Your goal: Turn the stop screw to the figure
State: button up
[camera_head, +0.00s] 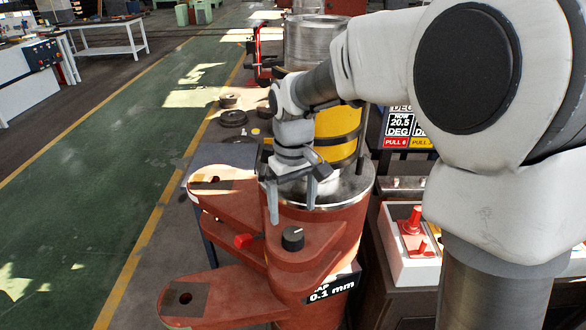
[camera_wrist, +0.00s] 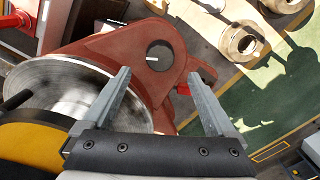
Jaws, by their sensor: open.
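The stop screw looks to be the black round knob (camera_head: 292,238) with a white mark, on top of the red arm of the bender. It also shows in the wrist view (camera_wrist: 160,55), just beyond the fingertips and about midway between them. My gripper (camera_head: 291,212) is open and empty, pointing down above the knob and apart from it; its two fingers show in the wrist view (camera_wrist: 158,74). A dark sign (camera_head: 332,288) below the knob reads 0.1 mm, its first word partly cut. A small red knob (camera_head: 243,241) sits left of the black one.
A steel-topped roller (camera_head: 350,187) and yellow drum (camera_head: 338,135) stand close behind my gripper. A display (camera_head: 398,128) reads "NOW 20.5 DEG", partly hidden by my arm. A white control box (camera_head: 408,262) with red controls stands at right. Open green floor (camera_head: 110,165) lies left.

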notch_tip(320, 180, up, 10)
jog(key=shift+p, duration=0.3)
jog(key=s+d+m+t, duration=0.2)
jog(key=s+d, duration=0.4)
jog(key=s, duration=0.3)
jog(key=s+d+m+t, duration=0.3)
jog(key=s+d, duration=0.3)
jog(key=s, duration=0.3)
jog(key=shift+s+d+f+m+t, duration=0.3)
jog(key=shift+s+f, duration=0.1)
jog(key=shift+f, duration=0.05)
